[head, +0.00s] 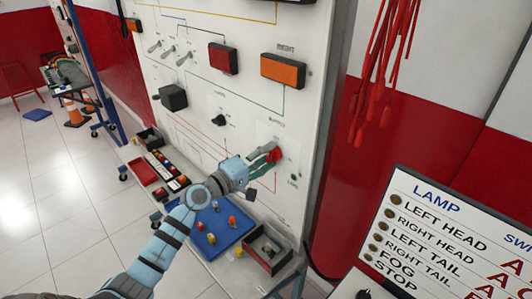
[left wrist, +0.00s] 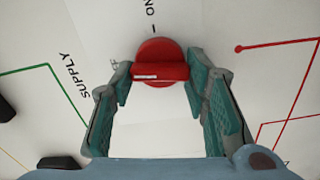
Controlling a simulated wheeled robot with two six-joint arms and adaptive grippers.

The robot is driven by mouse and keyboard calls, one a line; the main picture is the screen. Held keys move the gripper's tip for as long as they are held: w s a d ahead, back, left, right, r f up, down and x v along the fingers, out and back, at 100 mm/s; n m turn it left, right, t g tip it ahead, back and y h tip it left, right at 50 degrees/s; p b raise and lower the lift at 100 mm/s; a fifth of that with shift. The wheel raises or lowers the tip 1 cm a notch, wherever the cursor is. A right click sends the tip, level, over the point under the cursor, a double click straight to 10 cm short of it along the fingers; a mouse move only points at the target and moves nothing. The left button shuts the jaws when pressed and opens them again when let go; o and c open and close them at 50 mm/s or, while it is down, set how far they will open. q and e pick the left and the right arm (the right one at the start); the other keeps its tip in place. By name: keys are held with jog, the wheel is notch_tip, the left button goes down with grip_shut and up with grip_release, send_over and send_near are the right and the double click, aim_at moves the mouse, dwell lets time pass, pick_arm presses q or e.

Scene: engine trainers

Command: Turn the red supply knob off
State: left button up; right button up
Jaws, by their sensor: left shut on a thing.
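The red supply knob (left wrist: 158,62) sits on the white trainer panel, near the printed words SUPPLY and ON in the left wrist view. Its raised bar lies crosswise in that picture, with a pale mark on it. My left gripper (left wrist: 160,88) has its two teal finger pads at the ends of the bar, shut on the knob. In the head view my left gripper (head: 266,156) reaches up to the panel from below, and the red knob (head: 274,155) shows partly behind its fingers. My right gripper is not in view.
The white panel (head: 215,120) carries a black knob (head: 219,120), a black box (head: 173,97) and red and orange lamps. A blue tray (head: 216,240) and a parts box (head: 268,250) stand below. A lamp sign (head: 450,240) stands at the right.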

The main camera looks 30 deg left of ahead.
pick_arm(q)
jog(key=shift+n+p, duration=0.3)
jog(key=shift+n, duration=0.7)
jog(key=shift+f, duration=0.1)
jog(key=o, duration=1.1)
jog(key=shift+o, duration=0.2)
jog(key=shift+a, duration=0.1)
jog(key=v, duration=0.7)
jog(key=shift+s, duration=0.3)
jog(key=shift+w, duration=0.1)
